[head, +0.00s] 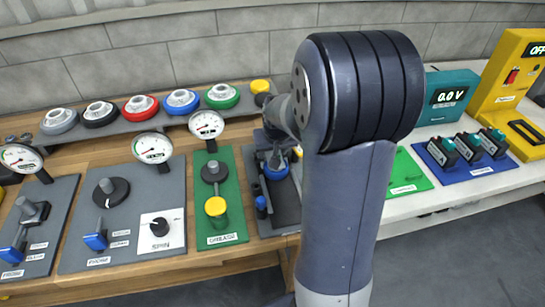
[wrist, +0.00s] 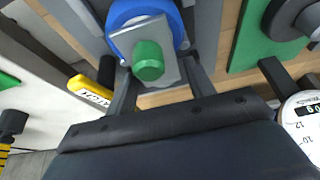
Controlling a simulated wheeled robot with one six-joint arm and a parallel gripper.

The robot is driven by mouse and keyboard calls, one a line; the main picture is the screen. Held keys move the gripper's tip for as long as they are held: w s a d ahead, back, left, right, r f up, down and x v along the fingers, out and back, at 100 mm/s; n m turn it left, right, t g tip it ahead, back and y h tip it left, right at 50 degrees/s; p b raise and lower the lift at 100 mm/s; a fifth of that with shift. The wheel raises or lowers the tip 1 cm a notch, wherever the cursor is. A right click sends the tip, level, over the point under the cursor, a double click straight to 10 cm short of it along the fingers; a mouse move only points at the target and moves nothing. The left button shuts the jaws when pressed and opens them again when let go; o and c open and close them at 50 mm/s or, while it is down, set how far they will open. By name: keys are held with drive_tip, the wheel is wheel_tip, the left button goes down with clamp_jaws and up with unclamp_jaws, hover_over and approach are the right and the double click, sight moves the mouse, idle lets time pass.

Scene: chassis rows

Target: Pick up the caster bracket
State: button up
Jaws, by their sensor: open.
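What looks like the caster bracket is a light grey plate (wrist: 166,80) with a green cylinder (wrist: 148,62) on it, against a blue round part (wrist: 122,42) in the wrist view. My gripper (wrist: 157,72) is open, with one dark finger on each side of the plate. I cannot tell whether the fingers touch it. In the head view the blue round part (head: 276,169) lies on a dark grey board (head: 283,214), just below my gripper. My arm hides part of that area, and the bracket is hard to make out there.
A green board (head: 228,227) with a gauge (head: 206,125) and yellow knob stands just left. A grey rack (head: 149,122) with several coloured-ring discs runs along the back. A yellow labelled part (wrist: 91,92) lies near the left finger in the wrist view. A white bench is at right.

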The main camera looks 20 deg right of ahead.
drive_tip(key=shift+x, duration=1)
drive_tip(key=shift+c, duration=0.5)
drive_tip(key=c, duration=0.9)
drive_tip(key=shift+o, duration=0.2)
drive_tip(key=shift+r, duration=0.1)
wheel_tip(320, 180, up, 18)
drive_tip(key=p, duration=0.1)
drive_tip(key=shift+p, duration=0.35)
drive_tip(key=shift+r+p, duration=2.05)
drive_tip(key=shift+r, duration=0.15)
